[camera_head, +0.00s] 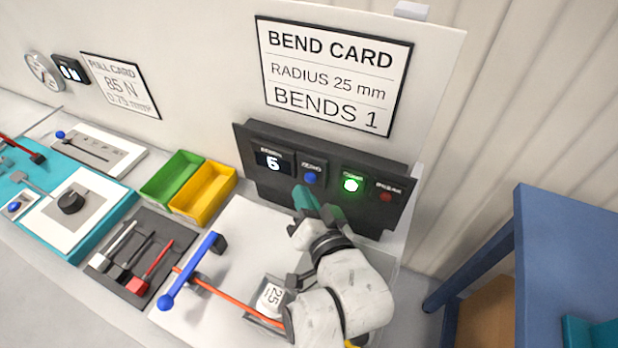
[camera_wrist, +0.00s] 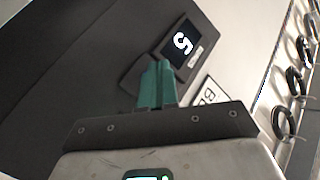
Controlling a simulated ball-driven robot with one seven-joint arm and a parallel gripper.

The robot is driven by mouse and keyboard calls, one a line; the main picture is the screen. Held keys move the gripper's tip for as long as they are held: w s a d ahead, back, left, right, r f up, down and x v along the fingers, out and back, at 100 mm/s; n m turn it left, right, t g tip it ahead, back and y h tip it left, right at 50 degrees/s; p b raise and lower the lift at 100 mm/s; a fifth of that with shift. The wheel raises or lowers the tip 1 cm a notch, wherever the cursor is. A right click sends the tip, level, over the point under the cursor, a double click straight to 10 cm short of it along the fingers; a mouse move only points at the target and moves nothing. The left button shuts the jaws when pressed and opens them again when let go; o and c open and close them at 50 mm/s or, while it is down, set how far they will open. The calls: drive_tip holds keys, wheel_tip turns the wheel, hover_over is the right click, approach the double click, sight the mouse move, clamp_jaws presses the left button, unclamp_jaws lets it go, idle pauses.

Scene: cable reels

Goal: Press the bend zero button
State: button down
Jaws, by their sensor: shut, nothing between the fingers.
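A black bend panel (camera_head: 270,205) stands upright below the bend card. It carries a lit counter display (camera_head: 272,162); the digit looks like 6 here and more like 5 in the wrist view (camera_wrist: 183,45). The blue zero button (camera_head: 310,178) sits right of the display. My gripper (camera_head: 302,193) has its teal fingers together and empty, with the tips just below the blue button in the picture; contact cannot be told. In the wrist view the closed fingers (camera_wrist: 156,70) reach the panel beside the display, and the blue button is hidden.
A glowing green lamp (camera_head: 351,185) and a red button (camera_head: 386,196) are right of the zero button. The bend card (camera_head: 333,72) is above. A blue-handled lever (camera_head: 192,270), an orange cable (camera_head: 240,302) and green (camera_head: 172,175) and yellow (camera_head: 204,193) bins lie left.

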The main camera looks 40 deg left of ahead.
drive_tip(key=shift+w, duration=0.1)
drive_tip(key=shift+w+a, duration=0.1)
drive_tip(key=shift+w, duration=0.2)
drive_tip(key=shift+w+a, duration=0.1)
drive_tip(key=shift+w, duration=0.3)
idle(0.9)
drive_tip(key=shift+s+d+p, duration=0.25)
drive_tip(key=shift+s+p, duration=0.05)
drive_tip(key=shift+s, duration=0.5)
drive_tip(key=s+p, duration=0.1)
drive_tip(key=s, duration=0.1)
drive_tip(key=s+d+p, duration=0.1)
drive_tip(key=s, duration=0.2)
idle(0.5)
